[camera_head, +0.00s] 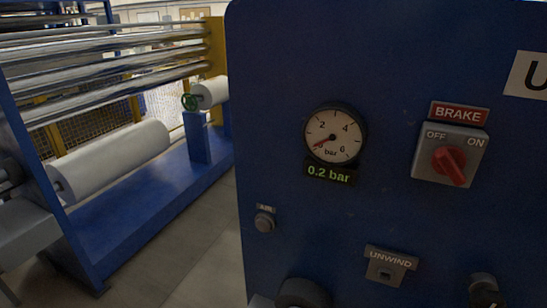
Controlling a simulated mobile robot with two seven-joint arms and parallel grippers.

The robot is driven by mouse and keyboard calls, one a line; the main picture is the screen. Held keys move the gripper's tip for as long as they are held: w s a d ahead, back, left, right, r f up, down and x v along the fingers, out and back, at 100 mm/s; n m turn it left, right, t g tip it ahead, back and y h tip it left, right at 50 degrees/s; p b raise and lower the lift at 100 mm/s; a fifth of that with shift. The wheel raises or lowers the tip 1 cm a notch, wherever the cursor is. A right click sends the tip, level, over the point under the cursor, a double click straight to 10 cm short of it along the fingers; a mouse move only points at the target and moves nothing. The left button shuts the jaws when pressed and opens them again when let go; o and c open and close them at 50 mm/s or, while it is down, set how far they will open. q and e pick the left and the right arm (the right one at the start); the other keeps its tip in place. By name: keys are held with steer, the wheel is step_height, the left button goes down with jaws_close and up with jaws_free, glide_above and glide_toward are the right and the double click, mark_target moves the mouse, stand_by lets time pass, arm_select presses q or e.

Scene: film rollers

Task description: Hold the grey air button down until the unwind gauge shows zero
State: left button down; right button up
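The unwind gauge (335,137) is a round white dial on the blue panel. Its red needle points to the lower left, near the bottom of the scale. The green readout (330,174) below it says 0.2 bar. A small round grey button (265,222) sits to the lower left of the gauge, under a small label too small to read. Nothing covers it. A grey plate (386,269) with a small square part sits under an UNWIND label.
A red BRAKE knob (449,164) is on a grey plate marked OFF and ON. Dark rounded parts show at the bottom edge (302,293) and lower right (484,288); I cannot tell what they are. White film rolls (112,160) and metal rollers stand left, past open floor.

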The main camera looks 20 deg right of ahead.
jaws_close()
steer(key=shift+w, duration=0.1)
stand_by(1.0)
